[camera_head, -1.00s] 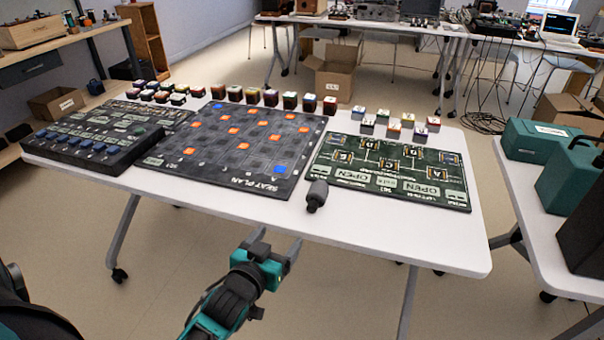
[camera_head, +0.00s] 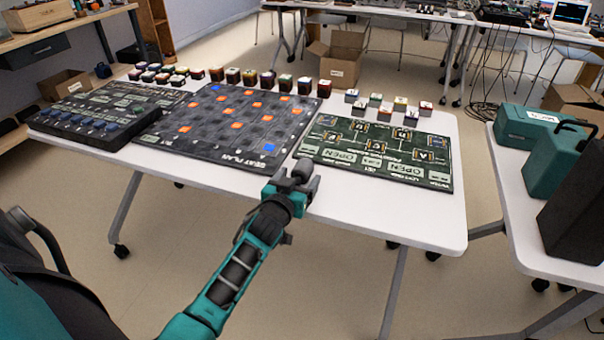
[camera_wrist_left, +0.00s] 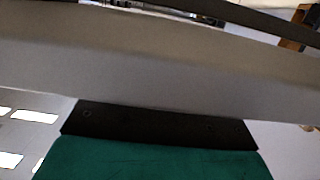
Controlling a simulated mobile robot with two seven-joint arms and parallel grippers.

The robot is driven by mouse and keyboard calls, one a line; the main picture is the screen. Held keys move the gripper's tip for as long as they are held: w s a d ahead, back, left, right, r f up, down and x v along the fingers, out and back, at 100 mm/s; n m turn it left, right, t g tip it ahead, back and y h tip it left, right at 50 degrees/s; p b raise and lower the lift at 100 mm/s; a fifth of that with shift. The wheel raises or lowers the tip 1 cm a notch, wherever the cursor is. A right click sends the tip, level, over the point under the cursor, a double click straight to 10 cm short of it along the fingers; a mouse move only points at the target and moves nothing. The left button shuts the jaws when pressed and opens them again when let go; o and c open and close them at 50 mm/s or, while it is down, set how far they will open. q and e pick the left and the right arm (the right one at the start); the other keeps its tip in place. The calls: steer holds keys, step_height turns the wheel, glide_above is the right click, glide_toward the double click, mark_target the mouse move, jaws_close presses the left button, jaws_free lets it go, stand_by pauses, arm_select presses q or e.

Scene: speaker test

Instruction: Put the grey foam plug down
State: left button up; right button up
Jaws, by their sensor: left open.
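The grey foam plug (camera_head: 303,168) lies on the white table at its front edge, between the seat plan board and the green board. Only its upper end shows clearly in the head view. My left gripper (camera_head: 297,181) is open, with its fingers at the plug and partly hiding it. I cannot tell whether the fingers touch it. In the left wrist view a broad grey surface (camera_wrist_left: 160,75) fills the middle; I cannot tell whether it is the plug. My right gripper is not in view.
The dark seat plan board (camera_head: 225,150) with orange and blue squares lies left of the plug. The green board (camera_head: 440,182) lies to the right. Several small blocks stand behind them. A strip of the white table (camera_head: 420,222) in front of the green board is bare.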

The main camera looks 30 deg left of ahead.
arm_select(q)
steer(key=shift+x, duration=1.1)
steer(key=c, duration=1.2)
